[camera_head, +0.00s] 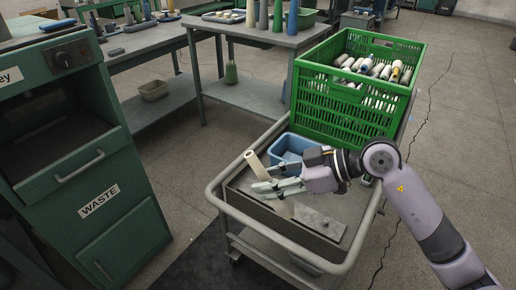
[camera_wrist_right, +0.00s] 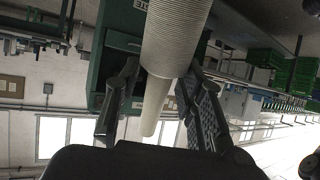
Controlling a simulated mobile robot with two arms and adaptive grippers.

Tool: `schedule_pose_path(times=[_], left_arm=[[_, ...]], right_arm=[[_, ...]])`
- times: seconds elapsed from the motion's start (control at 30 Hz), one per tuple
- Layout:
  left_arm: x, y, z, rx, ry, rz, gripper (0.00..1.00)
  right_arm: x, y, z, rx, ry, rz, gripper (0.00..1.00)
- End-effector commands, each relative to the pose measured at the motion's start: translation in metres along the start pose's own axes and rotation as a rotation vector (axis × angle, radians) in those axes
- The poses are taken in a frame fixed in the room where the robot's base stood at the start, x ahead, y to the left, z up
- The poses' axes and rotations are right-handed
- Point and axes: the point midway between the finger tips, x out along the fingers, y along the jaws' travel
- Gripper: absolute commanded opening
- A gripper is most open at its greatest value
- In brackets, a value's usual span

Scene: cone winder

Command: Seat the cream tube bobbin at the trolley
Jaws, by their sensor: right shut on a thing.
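My right gripper (camera_head: 276,187) is shut on the cream tube bobbin (camera_head: 257,165) and holds it over the near part of the trolley (camera_head: 216,204). The bobbin is tilted in the head view, its open top leaning left and its lower part showing below the fingers. In the right wrist view the bobbin (camera_wrist_right: 174,40) passes between the two fingers of the gripper (camera_wrist_right: 163,95); its wound part is ribbed and a smooth, narrower part extends beyond. A grey plate with a small peg (camera_head: 325,222) lies on the trolley top, right of the bobbin. My left gripper is out of view.
A green crate (camera_head: 335,115) with several bobbins stands at the trolley's far end. A blue bin (camera_head: 288,148) sits close behind the gripper. A green waste cabinet (camera_head: 135,225) stands left. A raised rail edges the trolley.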

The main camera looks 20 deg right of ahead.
Motion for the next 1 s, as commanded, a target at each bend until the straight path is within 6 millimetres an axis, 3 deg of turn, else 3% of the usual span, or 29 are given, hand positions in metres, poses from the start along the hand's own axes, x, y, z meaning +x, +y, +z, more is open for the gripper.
schedule_pose_path(times=[0.17,0.33,0.47,0.6,0.8,1.0], left_arm=[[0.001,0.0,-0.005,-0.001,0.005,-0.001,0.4],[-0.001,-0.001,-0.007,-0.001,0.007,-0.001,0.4],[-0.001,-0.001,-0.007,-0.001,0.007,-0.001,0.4],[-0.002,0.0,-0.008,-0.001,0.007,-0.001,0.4],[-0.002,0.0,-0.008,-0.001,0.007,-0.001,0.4],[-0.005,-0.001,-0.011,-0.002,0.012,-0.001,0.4]], right_arm=[[-0.008,0.056,0.026,0.1,0.132,0.189,0.07],[0.0,0.105,0.04,0.134,0.238,0.309,0.07],[0.022,0.142,0.045,0.144,0.322,0.375,0.07],[0.055,0.177,0.041,0.136,0.406,0.416,0.07],[0.089,0.2,0.032,0.117,0.469,0.434,0.07],[0.098,0.204,0.032,0.109,0.481,0.436,0.07]])
